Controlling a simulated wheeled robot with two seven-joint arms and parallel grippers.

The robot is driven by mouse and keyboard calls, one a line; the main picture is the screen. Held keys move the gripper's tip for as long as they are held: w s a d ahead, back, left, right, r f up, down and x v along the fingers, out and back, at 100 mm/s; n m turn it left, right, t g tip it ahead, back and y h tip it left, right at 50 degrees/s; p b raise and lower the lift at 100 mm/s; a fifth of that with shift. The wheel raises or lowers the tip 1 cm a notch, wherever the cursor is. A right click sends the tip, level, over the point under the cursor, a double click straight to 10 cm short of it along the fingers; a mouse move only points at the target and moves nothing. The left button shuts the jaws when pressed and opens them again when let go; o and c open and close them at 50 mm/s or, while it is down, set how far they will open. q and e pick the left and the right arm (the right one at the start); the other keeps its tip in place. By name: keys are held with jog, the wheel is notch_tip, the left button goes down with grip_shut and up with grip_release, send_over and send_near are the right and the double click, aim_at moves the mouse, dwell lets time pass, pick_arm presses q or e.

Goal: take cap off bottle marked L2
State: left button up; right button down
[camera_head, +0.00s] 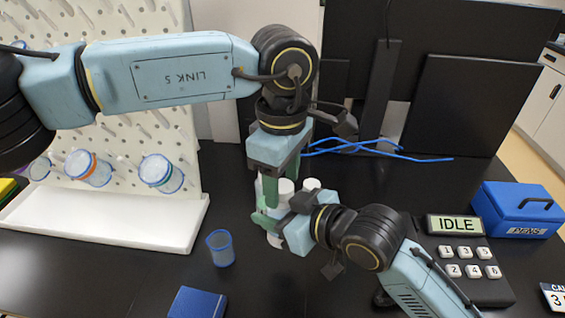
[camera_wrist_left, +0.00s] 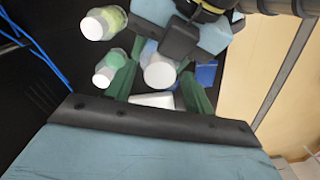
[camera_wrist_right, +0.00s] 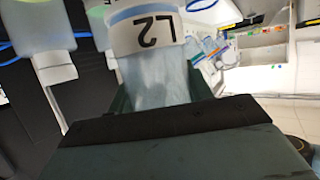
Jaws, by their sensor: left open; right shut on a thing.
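The bottle marked L2 (camera_wrist_right: 150,32) shows in the right wrist view, with its label upside down in the picture. My right gripper (camera_wrist_right: 160,90) is shut on this bottle's body. In the left wrist view a round white cap (camera_wrist_left: 160,72) lies between the spread green fingers of my left gripper (camera_wrist_left: 158,88), which is open and points down from above. In the head view my left gripper (camera_head: 278,188) is directly above my right gripper (camera_head: 272,222), and the two hide most of the bottle. I cannot tell whether the left fingers touch the cap.
Two other white-capped bottles (camera_wrist_left: 102,22) (camera_wrist_left: 108,70) stand close by. A blue-rimmed cup (camera_head: 220,248) and a blue book (camera_head: 198,303) are in front. A pegboard rack (camera_head: 110,215) is left; a keypad device (camera_head: 465,255) and blue box (camera_head: 515,208) are right.

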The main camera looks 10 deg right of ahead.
pick_arm(q)
jog(key=shift+f, duration=0.1)
jog(key=c, duration=1)
jog(key=shift+n, duration=1.7)
jog(key=o, duration=1)
jog(key=shift+o, duration=0.2)
